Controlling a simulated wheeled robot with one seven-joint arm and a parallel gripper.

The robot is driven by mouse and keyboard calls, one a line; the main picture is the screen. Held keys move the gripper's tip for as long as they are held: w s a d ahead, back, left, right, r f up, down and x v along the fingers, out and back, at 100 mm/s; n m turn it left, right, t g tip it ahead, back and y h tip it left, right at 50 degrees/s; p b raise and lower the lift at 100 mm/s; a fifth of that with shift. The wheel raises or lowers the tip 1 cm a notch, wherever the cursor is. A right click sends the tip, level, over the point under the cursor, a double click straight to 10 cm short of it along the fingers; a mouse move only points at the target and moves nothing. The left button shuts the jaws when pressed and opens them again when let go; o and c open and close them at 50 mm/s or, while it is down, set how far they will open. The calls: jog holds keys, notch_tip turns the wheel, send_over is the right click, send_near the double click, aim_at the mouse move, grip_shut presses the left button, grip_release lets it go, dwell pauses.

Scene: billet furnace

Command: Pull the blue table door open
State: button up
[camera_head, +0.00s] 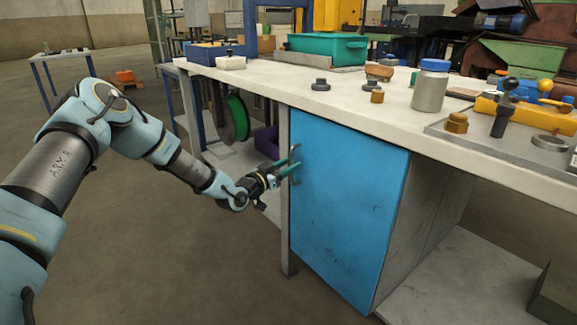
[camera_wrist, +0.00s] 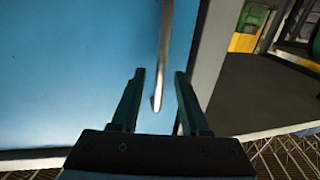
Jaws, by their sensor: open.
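The blue table door (camera_head: 345,205) is a flat panel under the worktop and looks shut in the head view. It fills the left of the wrist view (camera_wrist: 70,75). Its grey bar handle (camera_head: 295,165) is upright near the door's left edge. In the wrist view the handle (camera_wrist: 163,50) runs down from the top, its lower end between the fingertips. My gripper (camera_head: 286,164) is open at the handle, one dark finger on either side in the wrist view (camera_wrist: 160,75). I cannot tell whether either finger touches the handle.
The white worktop (camera_head: 345,115) above the door carries a jar (camera_head: 431,86), a green bin (camera_head: 327,49) and small metal parts. A table leg (camera_head: 285,230) stands just left of the door. Open floor (camera_head: 190,270) lies in front.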

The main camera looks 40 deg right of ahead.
grip_shut()
dwell(1.3)
